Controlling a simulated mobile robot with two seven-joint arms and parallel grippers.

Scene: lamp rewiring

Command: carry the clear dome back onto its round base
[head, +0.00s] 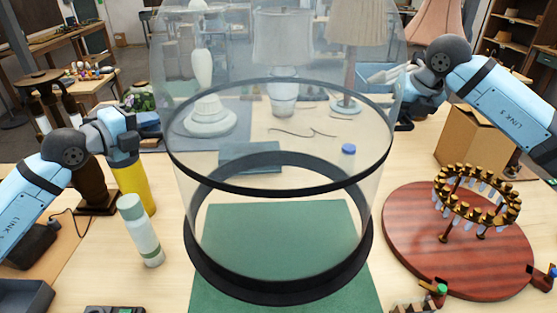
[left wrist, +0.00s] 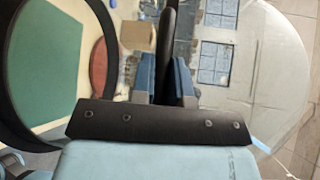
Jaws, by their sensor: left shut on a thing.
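The clear dome (head: 285,225) is in the middle of the head view, open end down, with two black bands. It appears upright over a green mat (head: 225,290); I cannot tell its height. My left gripper (head: 160,134) is shut on its upper black band at the left side. In the left wrist view, the band (left wrist: 168,40) passes between the fingers (left wrist: 166,75). My right gripper (head: 392,90) is at the dome's right side, partly behind the clear wall; its grip is unclear. The round red-brown base (head: 410,245) lies to the right, apart from the dome.
A gold ring with hanging prisms (head: 478,195) stands on the base. Small green- and blue-tipped pieces (head: 440,289) sit at its front edge. A pale bottle (head: 140,230) and a yellow container (head: 134,188) stand left. A cardboard box (head: 470,140) and several lamps stand behind.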

